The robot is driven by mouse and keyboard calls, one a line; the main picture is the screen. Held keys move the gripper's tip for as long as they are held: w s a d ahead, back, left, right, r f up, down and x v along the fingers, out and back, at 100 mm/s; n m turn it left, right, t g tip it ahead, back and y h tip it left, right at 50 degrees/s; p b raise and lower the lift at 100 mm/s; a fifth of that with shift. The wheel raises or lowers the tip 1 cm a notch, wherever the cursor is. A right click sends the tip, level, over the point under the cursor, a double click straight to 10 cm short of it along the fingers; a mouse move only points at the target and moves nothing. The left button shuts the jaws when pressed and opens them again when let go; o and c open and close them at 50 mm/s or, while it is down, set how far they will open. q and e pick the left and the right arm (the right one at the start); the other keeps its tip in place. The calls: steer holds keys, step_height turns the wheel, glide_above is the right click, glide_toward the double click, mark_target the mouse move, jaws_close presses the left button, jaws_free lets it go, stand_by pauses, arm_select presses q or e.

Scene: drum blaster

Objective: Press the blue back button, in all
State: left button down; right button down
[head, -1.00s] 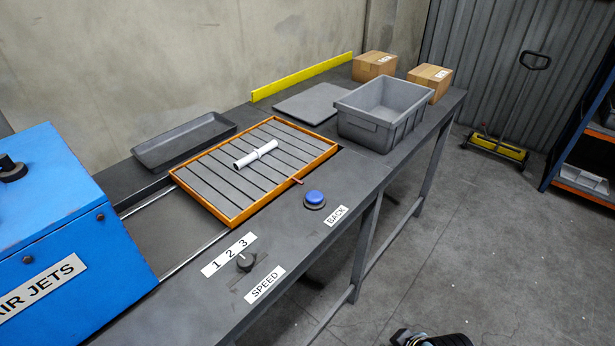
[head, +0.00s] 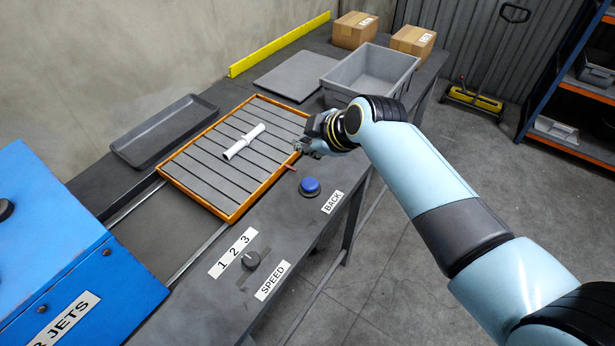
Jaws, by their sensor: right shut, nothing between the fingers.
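The blue back button (head: 309,186) sits in a dark round base on the bench top, beside the white BACK label (head: 332,202). My right gripper (head: 306,150) is above the bench near the right edge of the orange-framed tray (head: 232,212), a little behind the button in the picture. It is apart from the button and looks empty; its fingers are small and partly hidden by its own body. The button's top is in plain view. My left gripper is not in view.
A white tubular piece (head: 243,142) lies on the slatted tray. A speed knob (head: 251,259) is in front of the button. A grey bin (head: 372,72) stands behind my right gripper, and a blue machine (head: 75,245) is at the left.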

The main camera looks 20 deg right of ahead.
steer(key=shift+f, duration=0.1)
steer(key=b, duration=0.8)
glide_above(307, 184)
step_height(307, 184, down, 8)
steer(key=shift+f, duration=0.4)
stand_by(0.9)
steer(key=shift+f+b, duration=0.3)
steer(key=shift+f, duration=0.05)
